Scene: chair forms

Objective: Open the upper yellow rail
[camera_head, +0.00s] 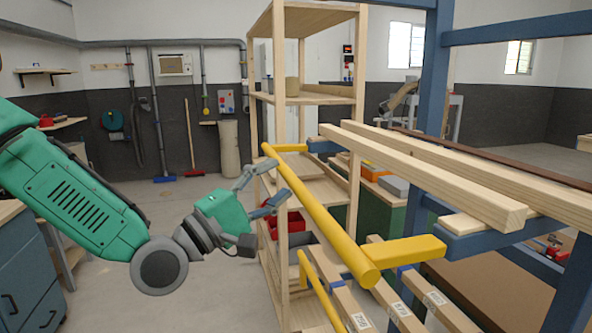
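The upper yellow rail (318,214) is a long round bar that runs from the middle of the view toward the front right. A flat yellow arm (400,249) joins its near end to the blue frame. A lower yellow rail (318,289) shows beneath it. My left gripper (268,190) is at the left side of the upper rail, near its far part. Its grey fingers are spread apart, with nothing seen between them. I cannot tell whether a finger touches the rail. My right gripper is not in view.
Pale wooden beams (430,175) lie on the blue frame (480,240) at the right. A wooden shelf (310,97) stands behind the rail. A blue cabinet (25,275) is at the lower left. The floor (150,200) between is largely clear.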

